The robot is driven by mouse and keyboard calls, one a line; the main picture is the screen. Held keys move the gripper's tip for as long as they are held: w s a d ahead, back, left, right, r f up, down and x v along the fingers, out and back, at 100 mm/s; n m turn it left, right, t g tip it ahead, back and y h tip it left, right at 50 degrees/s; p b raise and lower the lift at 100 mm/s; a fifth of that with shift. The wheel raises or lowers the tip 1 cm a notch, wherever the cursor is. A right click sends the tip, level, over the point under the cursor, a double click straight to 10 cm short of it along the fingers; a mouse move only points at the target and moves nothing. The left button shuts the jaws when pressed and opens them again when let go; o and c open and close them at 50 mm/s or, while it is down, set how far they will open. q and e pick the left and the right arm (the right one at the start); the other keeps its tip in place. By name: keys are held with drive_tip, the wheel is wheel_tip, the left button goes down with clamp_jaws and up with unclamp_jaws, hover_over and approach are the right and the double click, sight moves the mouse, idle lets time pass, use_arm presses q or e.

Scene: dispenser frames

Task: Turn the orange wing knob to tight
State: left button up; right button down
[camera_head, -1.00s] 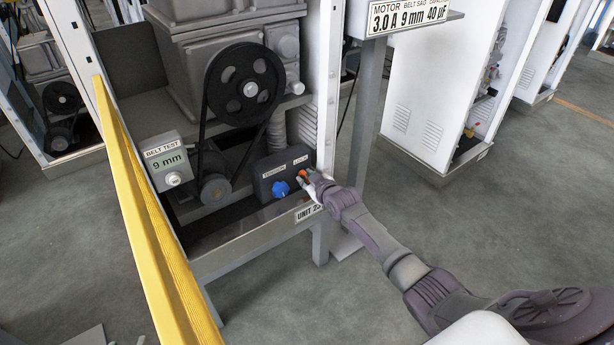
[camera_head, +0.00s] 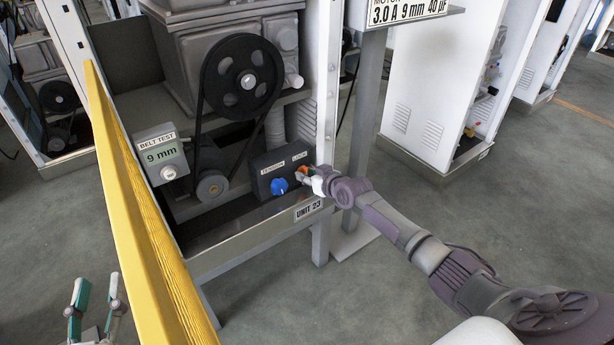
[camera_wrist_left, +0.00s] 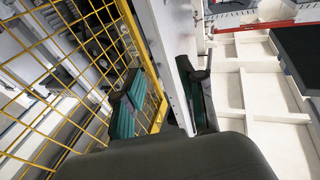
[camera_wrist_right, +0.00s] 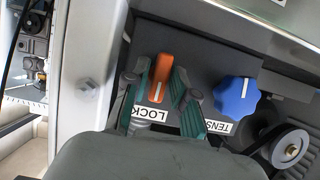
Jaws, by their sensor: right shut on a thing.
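In the head view, the right gripper (camera_head: 306,176) covers much of the knob. In the right wrist view, the knob's wing stands nearly upright, with a white line along it. My left gripper (camera_head: 96,296) is at the lower left of the head view, open and empty, its fingers apart. It also shows in the left wrist view (camera_wrist_left: 160,108).
A blue knob (camera_head: 279,187) sits beside the orange one on the same box. A belt runs over a large black pulley (camera_head: 244,76). A yellow mesh guard (camera_head: 150,220) stands between my left gripper and the unit.

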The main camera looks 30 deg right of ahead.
drive_tip(key=c, duration=1.1)
unclamp_jaws()
drive_tip(key=shift+c, duration=0.2)
drive_tip(key=v, duration=1.2)
